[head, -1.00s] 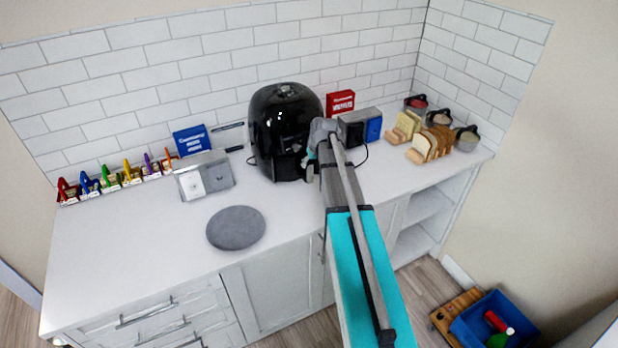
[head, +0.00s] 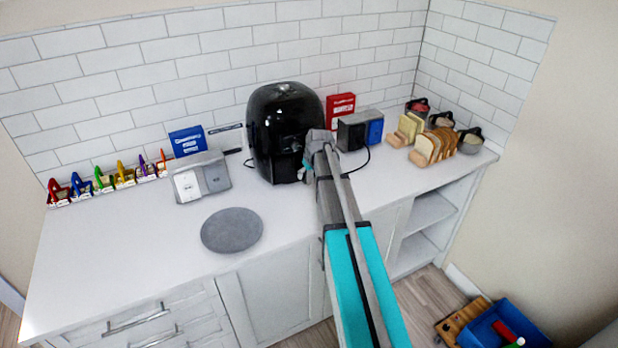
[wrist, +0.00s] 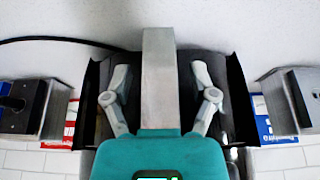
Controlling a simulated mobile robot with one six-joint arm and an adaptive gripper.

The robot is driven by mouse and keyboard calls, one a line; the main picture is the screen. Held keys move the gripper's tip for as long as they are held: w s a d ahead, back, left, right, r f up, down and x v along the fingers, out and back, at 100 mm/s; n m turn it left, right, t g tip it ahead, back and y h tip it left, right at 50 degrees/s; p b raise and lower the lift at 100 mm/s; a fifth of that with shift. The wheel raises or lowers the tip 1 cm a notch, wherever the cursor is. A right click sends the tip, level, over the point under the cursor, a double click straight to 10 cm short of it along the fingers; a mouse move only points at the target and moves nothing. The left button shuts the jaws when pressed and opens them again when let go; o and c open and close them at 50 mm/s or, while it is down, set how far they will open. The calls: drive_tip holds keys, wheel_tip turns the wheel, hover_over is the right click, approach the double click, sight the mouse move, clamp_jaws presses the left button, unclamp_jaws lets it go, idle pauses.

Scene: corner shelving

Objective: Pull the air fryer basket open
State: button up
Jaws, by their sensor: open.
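The black air fryer (head: 285,130) stands upright on the counter against the tiled wall. My gripper (head: 307,168) is at its front right side in the head view, and my arm hides part of the fryer's front. In the wrist view the two fingers of my gripper (wrist: 159,75) are spread apart. A pale grey bar, which looks like the basket handle (wrist: 158,45), lies between them, with a visible gap on each side. The dark fryer body (wrist: 185,65) lies behind it. I cannot tell from these views whether the basket is out at all.
A grey toaster-like box (head: 352,132), a red box (head: 340,108) and a bread rack (head: 436,146) stand to the right. A grey switch box (head: 203,178) and a round grey mat (head: 232,230) lie left. The front counter is mostly clear.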

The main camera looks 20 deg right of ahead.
drive_tip(key=shift+f, duration=0.1)
idle(0.3)
clamp_jaws()
